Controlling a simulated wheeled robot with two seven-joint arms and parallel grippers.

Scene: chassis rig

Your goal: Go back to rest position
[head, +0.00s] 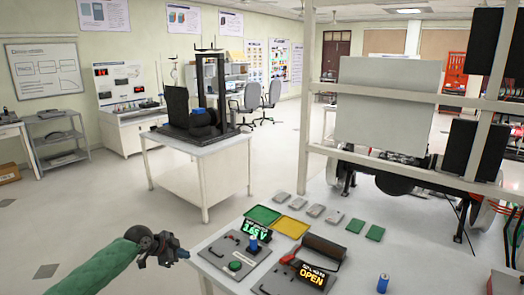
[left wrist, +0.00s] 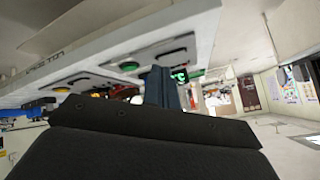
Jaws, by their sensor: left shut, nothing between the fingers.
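My left arm comes in from the lower left with a green sleeve. Its dark gripper (head: 183,254) is shut and empty, just off the left edge of the white table (head: 212,238). In the left wrist view the shut fingers (left wrist: 160,88) show at the centre, with the tilted table and its devices behind them. My right gripper is not in view.
On the table are a tester reading 1.65V (head: 257,229) with a blue cell (head: 253,246), an OPEN display (head: 311,275), a green tray (head: 263,215), a yellow tray (head: 291,227) and a blue cell (head: 383,284). Clear floor (head: 110,220) lies left of the table.

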